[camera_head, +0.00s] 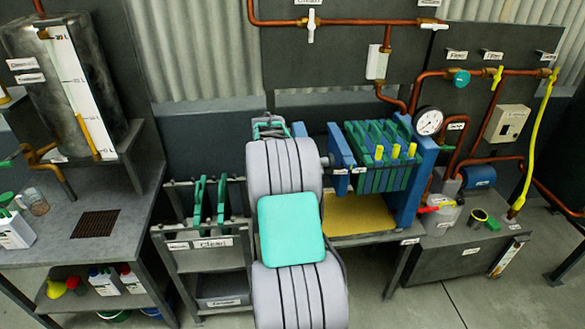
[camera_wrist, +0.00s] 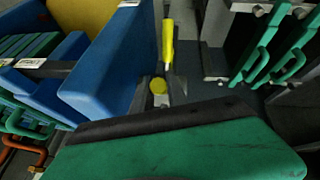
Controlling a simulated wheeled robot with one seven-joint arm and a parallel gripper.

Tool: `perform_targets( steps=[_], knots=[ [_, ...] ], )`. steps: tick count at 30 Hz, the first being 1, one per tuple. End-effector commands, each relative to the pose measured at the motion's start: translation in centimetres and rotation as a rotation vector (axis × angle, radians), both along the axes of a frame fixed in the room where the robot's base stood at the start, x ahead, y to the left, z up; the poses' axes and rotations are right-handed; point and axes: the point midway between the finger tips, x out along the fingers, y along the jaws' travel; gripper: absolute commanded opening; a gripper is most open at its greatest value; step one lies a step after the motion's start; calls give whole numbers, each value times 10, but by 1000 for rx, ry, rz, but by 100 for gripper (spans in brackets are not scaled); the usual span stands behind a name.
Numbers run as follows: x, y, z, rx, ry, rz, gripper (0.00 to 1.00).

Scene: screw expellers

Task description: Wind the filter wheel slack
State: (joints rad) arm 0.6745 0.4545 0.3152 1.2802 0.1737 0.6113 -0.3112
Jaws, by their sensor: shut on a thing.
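The filter press (camera_head: 375,155) is a blue frame holding green plates, with a yellow tray (camera_head: 350,214) below. Its blue end also shows at left in the wrist view (camera_wrist: 105,70). Beside that end, the wrist view shows a yellow handle (camera_wrist: 167,48) and a round yellow knob (camera_wrist: 158,86), which I take as parts of the filter wheel. My gripper (camera_wrist: 164,94) has its dark fingers shut around the round knob. The rest of the wheel is hidden by the green panel in the wrist view's foreground. My arm hides the wheel and gripper in the head view.
A rack labelled clean (camera_head: 203,247) with green plates stands close left of my arm; its plates show at right in the wrist view (camera_wrist: 270,60). A pressure gauge (camera_head: 428,121) and copper pipes are at the right. A workbench (camera_head: 75,225) stands at far left.

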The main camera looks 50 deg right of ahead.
Motion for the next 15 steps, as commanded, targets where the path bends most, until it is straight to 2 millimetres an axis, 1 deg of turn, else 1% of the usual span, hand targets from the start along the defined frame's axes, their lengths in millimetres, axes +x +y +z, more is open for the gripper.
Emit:
perform_targets(
  steps=[1,12,13,15],
  knots=[
    [2,0,2,0,0,2,0],
    [3,1,2,1,2,4,0],
    [3,1,2,1,2,4,21],
    [3,1,2,1,2,4,27]
  ],
)
